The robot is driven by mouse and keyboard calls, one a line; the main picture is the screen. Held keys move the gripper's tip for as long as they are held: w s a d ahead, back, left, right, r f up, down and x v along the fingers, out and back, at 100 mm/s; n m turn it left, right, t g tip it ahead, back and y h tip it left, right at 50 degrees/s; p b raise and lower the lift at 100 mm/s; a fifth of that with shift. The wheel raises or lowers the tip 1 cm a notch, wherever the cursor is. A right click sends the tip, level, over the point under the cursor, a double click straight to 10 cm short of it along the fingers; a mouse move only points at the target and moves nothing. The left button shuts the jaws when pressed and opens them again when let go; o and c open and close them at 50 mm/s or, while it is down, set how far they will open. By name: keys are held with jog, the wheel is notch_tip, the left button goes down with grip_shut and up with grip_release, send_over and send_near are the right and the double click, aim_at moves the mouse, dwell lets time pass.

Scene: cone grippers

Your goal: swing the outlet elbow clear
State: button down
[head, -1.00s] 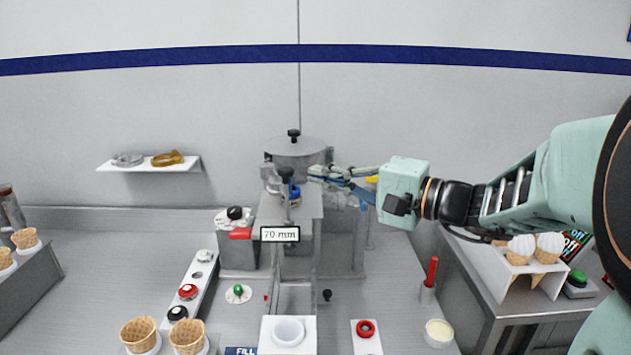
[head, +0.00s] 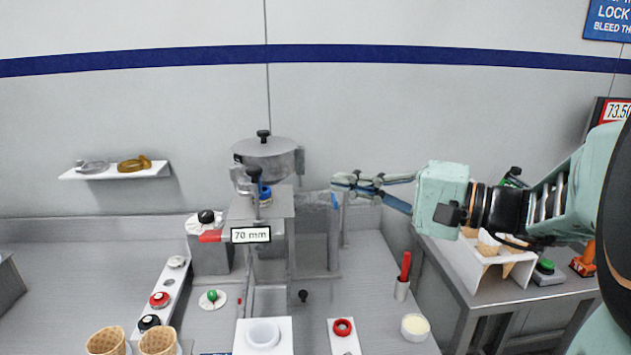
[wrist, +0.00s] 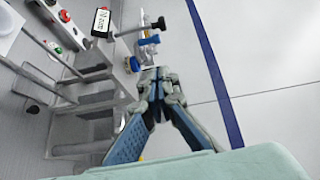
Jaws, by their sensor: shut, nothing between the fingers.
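The outlet elbow appears to be the grey metal fitting (head: 241,178) at the front of the lidded hopper (head: 268,157), above the filling machine. The fitting's exact joint is too small to make out. My gripper (head: 336,186) is shut and empty, to the right of the hopper and apart from it. In the wrist view, the closed fingers (wrist: 156,78) point toward the knob and blue part (wrist: 149,41); the fingers hide some of what lies behind them.
A "70 mm" sign (head: 251,235) stands before the machine. A button strip (head: 168,285) lies to the left, with waffle cones (head: 107,341) at the front. A red-handled tool (head: 404,268) and a cream-filled cup (head: 415,327) stand at right. A wall shelf (head: 118,171) holds two rings.

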jog(key=w+d+n+g+y+p, duration=0.2)
jog(key=w+n+g+p, duration=0.1)
jog(key=w+p, duration=0.3)
jog(key=shift+g+p, duration=0.6)
jog(key=shift+p, duration=0.1)
jog(key=p, duration=0.3)
send_near(246, 175)
jog(key=shift+s+a+r, duration=0.25)
jog(key=shift+a+r, duration=0.75)
jog(key=shift+s+a+f, duration=0.15)
jog(key=shift+a, duration=0.2)
jog(key=shift+a, duration=0.1)
